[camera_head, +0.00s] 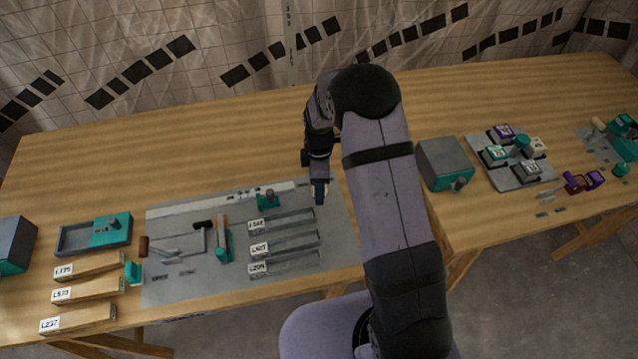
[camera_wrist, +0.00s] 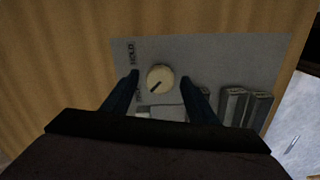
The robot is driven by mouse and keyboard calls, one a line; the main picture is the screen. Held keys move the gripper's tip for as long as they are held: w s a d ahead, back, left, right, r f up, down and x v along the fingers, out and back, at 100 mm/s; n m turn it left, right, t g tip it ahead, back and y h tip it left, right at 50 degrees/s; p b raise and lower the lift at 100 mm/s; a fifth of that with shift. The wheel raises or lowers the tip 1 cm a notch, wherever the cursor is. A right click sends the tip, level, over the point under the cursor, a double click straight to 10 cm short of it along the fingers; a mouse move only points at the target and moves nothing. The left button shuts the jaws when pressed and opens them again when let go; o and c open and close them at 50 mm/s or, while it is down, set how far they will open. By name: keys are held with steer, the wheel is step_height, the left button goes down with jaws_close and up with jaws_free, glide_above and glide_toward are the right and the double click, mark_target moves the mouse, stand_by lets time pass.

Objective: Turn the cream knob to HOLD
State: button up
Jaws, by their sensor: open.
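The cream knob (camera_wrist: 160,72) sits on the grey panel in the wrist view, round, with a dark pointer line toward its lower left. The HOLD mark (camera_wrist: 131,54) is printed at its upper left; another mark at the lower left is partly hidden by a finger. My gripper (camera_wrist: 160,82) is open, with one finger on each side of the knob. Gaps show between knob and fingers; I cannot tell their height above the panel. In the head view my gripper (camera_head: 319,192) points down at the panel's right part, and the knob is hidden there.
The grey panel (camera_head: 335,245) also carries labelled slots (camera_head: 290,243), a teal block (camera_head: 268,200) and levers (camera_head: 180,252) left of my gripper. A grey-teal box (camera_head: 443,160) and a button plate (camera_head: 520,178) stand to the right. The wooden table behind the panel is clear.

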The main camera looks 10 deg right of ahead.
steer(key=c, duration=1)
steer(key=shift+m, duration=0.5)
steer(key=m, duration=0.3)
steer(key=shift+m+b, duration=0.4)
steer(key=m, duration=0.4)
steer(key=m+b, duration=0.1)
steer(key=m, duration=0.8)
